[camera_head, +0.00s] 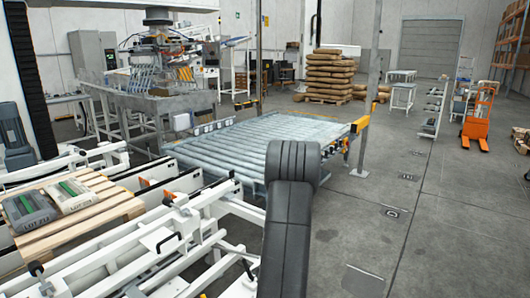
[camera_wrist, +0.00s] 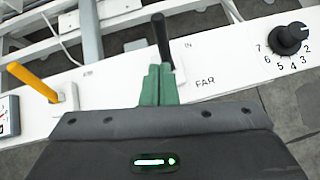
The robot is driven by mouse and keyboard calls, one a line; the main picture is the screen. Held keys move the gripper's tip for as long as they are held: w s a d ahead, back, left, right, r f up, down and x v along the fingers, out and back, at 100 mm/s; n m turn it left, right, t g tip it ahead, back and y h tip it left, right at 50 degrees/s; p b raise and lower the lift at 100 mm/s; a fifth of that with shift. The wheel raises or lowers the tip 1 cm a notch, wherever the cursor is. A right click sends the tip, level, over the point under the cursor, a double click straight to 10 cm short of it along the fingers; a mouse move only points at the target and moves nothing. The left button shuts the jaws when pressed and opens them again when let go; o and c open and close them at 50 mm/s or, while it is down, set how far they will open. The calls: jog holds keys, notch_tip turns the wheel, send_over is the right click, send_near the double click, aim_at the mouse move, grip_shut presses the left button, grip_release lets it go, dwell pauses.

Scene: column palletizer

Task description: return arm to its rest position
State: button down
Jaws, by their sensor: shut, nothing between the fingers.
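My gripper (camera_wrist: 159,82) shows in the wrist view as two green fingers, shut together with nothing between them. They point at a white control panel (camera_wrist: 225,62). A black lever (camera_wrist: 161,38) stands on the panel right by the fingertips; I cannot tell whether they touch it. The letters IN and FAR are printed to the right of the lever. In the head view my dark arm (camera_head: 287,225) rises from the bottom edge at the centre and bends away. My gripper is hidden there.
The panel also carries a yellow lever (camera_wrist: 34,82) and a black numbered knob (camera_wrist: 287,39). In the head view a roller conveyor (camera_head: 225,150) lies beyond my arm. White lift frames and a wooden pallet (camera_head: 105,205) with bags are at left. Open floor (camera_head: 440,220) is at right.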

jog(key=shift+w+d+f+t+y+b, duration=0.1)
jog(key=shift+d+f+t+y+b, duration=0.7)
jog(key=shift+b, duration=1.25)
jog(key=shift+t+y, duration=0.8)
jog(key=shift+y, duration=0.1)
jog(key=shift+s+d+f+b, duration=0.65)
jog(key=shift+s+b, duration=0.1)
jog(key=shift+b, duration=0.55)
jog(key=shift+s+d+f+b, duration=0.5)
jog(key=shift+s+d+b, duration=0.2)
jog(key=shift+b, duration=0.55)
jog(key=shift+a, duration=0.1)
